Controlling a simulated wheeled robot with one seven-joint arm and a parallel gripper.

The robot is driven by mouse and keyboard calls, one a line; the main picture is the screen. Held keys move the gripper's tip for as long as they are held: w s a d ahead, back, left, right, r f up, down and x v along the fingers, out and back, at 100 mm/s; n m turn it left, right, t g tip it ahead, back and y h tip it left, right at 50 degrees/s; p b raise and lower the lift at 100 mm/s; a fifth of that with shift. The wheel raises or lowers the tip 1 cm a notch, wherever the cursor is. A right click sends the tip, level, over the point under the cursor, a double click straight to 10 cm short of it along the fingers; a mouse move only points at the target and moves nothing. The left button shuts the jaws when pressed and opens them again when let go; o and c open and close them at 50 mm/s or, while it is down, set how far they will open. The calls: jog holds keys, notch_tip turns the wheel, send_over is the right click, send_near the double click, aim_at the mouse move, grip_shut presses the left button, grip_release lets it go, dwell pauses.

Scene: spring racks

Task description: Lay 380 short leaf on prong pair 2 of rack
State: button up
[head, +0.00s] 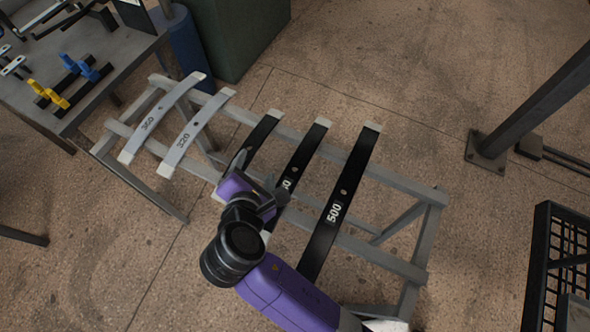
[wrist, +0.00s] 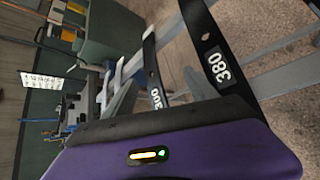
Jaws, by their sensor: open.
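The black leaf marked 380 (wrist: 207,40) lies across the rack in the wrist view, its lower part hidden behind my gripper. In the head view a black leaf (head: 305,150), second from the right, has its label partly covered by my gripper. The grey rack (head: 408,190) carries several leaves side by side. My gripper (head: 260,187) is open above the rack, over the lower parts of the middle black leaves. I cannot tell whether it touches a leaf.
A black leaf marked 300 (wrist: 154,75) is beside the 380. A black leaf marked 500 (head: 345,185) lies to the right, and two pale leaves (head: 195,128) to the left. A workbench (head: 110,50) is upper left, a post (head: 530,100) and black mesh crate (head: 545,250) at right.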

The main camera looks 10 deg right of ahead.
aim_at(294, 169)
jog(key=s+d+n+h, duration=0.1)
jog(key=s+d+f+n+g+h, duration=0.1)
jog(key=d, duration=0.1)
jog(key=s+d+n+g+h, duration=0.1)
jog(key=d+h, duration=0.1)
jog(key=shift+d+f+n, duration=0.25)
jog(key=shift+n, duration=0.15)
jog(key=shift+x, duration=3.9)
jog(key=shift+d, duration=0.15)
grip_shut()
jog(key=shift+r, duration=0.2)
